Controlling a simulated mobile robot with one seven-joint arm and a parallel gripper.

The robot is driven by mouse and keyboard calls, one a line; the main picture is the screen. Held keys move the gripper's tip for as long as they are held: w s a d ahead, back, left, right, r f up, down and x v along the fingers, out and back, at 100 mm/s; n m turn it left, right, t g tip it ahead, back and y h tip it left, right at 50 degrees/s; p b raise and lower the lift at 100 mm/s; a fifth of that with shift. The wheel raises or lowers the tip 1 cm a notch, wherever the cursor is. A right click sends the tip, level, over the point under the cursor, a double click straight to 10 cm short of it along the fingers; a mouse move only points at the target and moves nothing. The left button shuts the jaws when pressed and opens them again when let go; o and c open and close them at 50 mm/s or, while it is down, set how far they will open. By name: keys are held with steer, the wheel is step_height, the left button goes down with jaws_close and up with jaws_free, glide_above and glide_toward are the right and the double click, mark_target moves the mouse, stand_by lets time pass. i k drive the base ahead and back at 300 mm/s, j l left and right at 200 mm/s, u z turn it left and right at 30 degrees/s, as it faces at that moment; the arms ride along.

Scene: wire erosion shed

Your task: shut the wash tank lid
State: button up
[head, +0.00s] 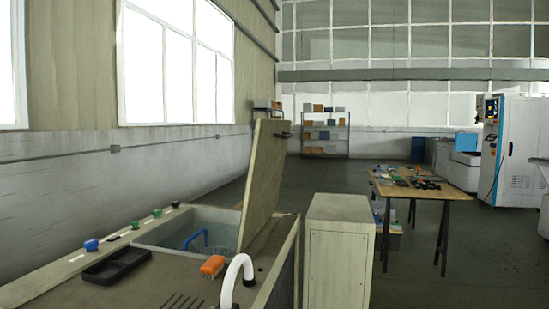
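The wash tank (155,239) is set into a grey-beige counter at the lower left, with a pale basin inside. Its lid (266,178) is a flat beige panel that stands up steeply at the right side of the opening, leaning slightly to the right. A dark handle (282,136) sticks out near the lid's top right. A blue curved object (194,237) shows inside the basin. My gripper is not in view.
A black tray (117,266), an orange brush (212,266) and a white curved spout (238,273) are around the opening. A beige cabinet (338,255) stands right of the counter. A wooden table (418,189) with small items stands further back, beside open floor.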

mark_target(271, 136)
steer(key=i+l, duration=0.1)
steer(key=l, duration=0.3)
steer(key=i+l, duration=0.15)
steer(key=l, duration=0.25)
steer(key=i+l, duration=0.1)
steer(key=l, duration=0.3)
steer(key=i+l, duration=0.15)
steer(key=l, duration=0.25)
steer(key=j+u, duration=0.05)
